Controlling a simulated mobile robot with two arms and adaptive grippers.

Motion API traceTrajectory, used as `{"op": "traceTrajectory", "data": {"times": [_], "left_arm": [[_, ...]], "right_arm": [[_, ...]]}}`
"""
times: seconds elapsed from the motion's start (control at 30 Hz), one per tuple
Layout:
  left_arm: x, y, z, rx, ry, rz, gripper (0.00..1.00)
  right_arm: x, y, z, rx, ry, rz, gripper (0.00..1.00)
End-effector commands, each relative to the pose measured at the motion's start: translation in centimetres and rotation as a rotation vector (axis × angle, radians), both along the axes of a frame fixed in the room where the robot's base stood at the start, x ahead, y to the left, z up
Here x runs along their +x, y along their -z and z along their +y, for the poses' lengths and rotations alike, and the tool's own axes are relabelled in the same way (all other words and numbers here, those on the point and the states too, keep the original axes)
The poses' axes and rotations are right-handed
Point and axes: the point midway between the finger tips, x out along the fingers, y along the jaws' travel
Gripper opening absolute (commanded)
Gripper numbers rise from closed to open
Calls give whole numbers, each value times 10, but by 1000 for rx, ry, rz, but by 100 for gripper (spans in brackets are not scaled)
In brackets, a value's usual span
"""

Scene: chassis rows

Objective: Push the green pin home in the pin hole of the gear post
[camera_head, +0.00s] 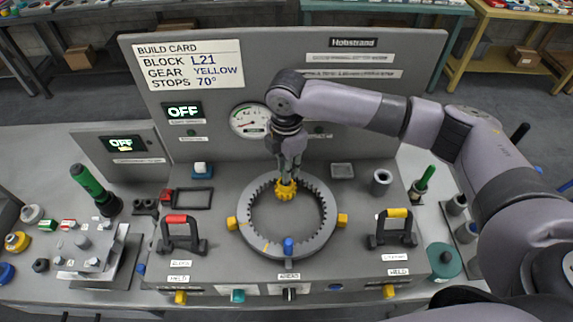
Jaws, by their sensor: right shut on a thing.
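My right gripper (287,176) reaches down from the right arm, directly above the yellow gear (286,190). Its fingers are close together on something slim, which they hide. It fits the green pin, but no green shows there. The yellow gear sits inside the grey toothed ring (249,238), near its far inner edge. The gear post and its pin hole are hidden by the gear and fingers. My left gripper is not in view.
Red-topped (176,219) and yellow-topped (397,212) handles flank the ring. A blue knob (288,245) stands at its front. A panel with a build card (191,69) and gauge (250,120) rises behind. Green-handled tools stand left (87,181) and right (426,176). The ring's middle is clear.

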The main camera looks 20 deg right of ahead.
Motion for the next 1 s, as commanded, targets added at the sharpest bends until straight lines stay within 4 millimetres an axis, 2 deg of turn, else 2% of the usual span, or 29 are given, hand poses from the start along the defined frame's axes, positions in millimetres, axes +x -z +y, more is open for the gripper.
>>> {"op": "traceTrajectory", "data": {"times": [0.37, 1.0], "left_arm": [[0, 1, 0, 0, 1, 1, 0], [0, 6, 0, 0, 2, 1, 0]], "right_arm": [[0, 3, 0, 0, 0, 1, 0], [0, 22, 0, 0, 1, 1, 0]]}}
